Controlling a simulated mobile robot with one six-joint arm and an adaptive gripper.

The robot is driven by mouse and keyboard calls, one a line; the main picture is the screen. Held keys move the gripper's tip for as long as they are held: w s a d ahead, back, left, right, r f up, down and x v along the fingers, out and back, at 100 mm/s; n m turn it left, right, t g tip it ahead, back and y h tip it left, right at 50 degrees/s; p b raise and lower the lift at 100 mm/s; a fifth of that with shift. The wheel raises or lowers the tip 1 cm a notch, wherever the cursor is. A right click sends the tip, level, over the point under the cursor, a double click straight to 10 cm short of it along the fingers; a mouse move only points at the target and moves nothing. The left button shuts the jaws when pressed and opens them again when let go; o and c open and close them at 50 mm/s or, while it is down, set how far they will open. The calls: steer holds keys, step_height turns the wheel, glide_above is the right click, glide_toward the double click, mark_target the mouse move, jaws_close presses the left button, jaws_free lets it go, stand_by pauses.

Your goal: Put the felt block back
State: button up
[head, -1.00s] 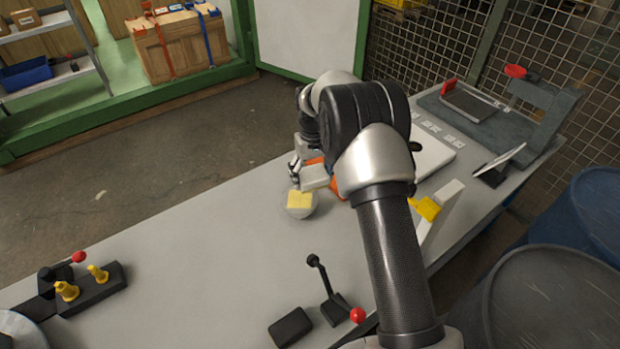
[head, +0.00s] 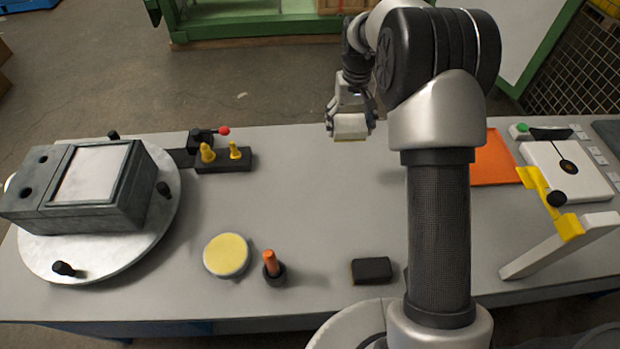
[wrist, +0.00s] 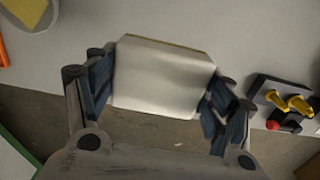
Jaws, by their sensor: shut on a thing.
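My gripper (head: 350,128) is shut on a pale block, which I take for the felt block (head: 350,127). It is held near the far edge of the table. In the wrist view the block (wrist: 162,78) fills the space between both fingers. It shows a broad whitish face and a thin yellow strip along its top edge. Its underside is hidden in the head view. Which spot on the table belongs to it cannot be told.
A turntable (head: 40,258) bearing a dark box stands left. A round yellow-topped dish (head: 227,254), an orange-handled peg (head: 270,263) and a black block (head: 371,270) lie in front. An orange sheet (head: 490,160) lies right. The middle of the table (head: 310,200) is clear.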

mark_target(339, 177)
steer(key=shift+s+a+f+b, duration=0.1)
steer(key=shift+a+f+b, duration=0.2)
steer(key=shift+a+f, duration=0.3)
step_height(339, 177, down, 18)
steer(key=b, duration=0.5)
steer(key=shift+d+f, duration=0.15)
steer(key=shift+f, duration=0.1)
steer(key=shift+f, duration=0.25)
steer(key=o, duration=1)
steer(key=shift+o, duration=0.2)
steer(key=shift+r, duration=0.1)
